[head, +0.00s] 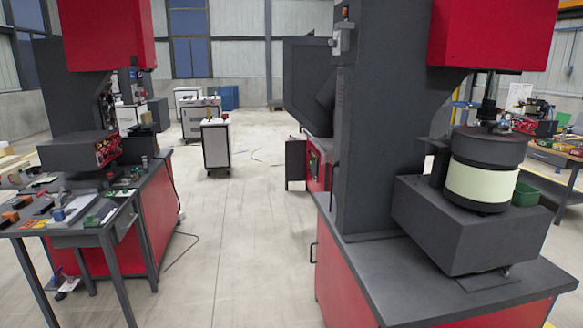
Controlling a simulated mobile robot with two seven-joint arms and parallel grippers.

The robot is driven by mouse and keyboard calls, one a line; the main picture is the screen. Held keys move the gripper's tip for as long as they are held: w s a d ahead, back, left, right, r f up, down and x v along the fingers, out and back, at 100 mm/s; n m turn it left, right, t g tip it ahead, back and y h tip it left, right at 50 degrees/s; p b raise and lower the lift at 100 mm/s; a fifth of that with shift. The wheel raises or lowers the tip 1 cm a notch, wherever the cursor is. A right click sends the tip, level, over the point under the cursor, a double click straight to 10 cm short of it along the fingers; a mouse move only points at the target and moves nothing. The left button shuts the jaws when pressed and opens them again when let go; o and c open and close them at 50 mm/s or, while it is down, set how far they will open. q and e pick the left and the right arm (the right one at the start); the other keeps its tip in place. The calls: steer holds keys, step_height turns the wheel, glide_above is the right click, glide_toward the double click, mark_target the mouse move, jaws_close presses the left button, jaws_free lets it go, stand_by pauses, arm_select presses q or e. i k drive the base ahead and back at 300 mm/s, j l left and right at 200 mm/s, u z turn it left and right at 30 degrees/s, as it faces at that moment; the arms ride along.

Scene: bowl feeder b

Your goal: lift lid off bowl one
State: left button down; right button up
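A dark round vessel with a cream band (482,183) stands on a dark block of the machine at the right in the head view. It may be bowl one, but I see no label that says so. A dark round cap (487,146) sits on top of it and looks like a lid. A dark vertical shaft (488,99) comes down above the cap from the red machine head; I cannot tell whether they touch. The vessel's inside is hidden. Neither of my grippers is in view.
The right machine has a grey top (470,290) over a red cabinet (340,265). At the left, a table (75,228) with several small items adjoins another red machine (110,35). White carts (216,146) stand farther back. The floor (245,235) between the machines is mostly clear.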

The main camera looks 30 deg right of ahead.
mark_target(490, 134)
steer(key=i+j+z, duration=0.1)
steer(key=i+z, duration=0.35)
steer(key=i+j+z, duration=0.2)
steer(key=i+z, duration=0.25)
steer(key=i+j+z, duration=0.2)
steer(key=j+z, duration=0.25)
steer(key=i+j+z, duration=0.3)
steer(key=z, duration=0.15)
steer(key=i+j+z, duration=0.15)
steer(key=j+z, duration=0.3)
steer(key=j, duration=0.15)
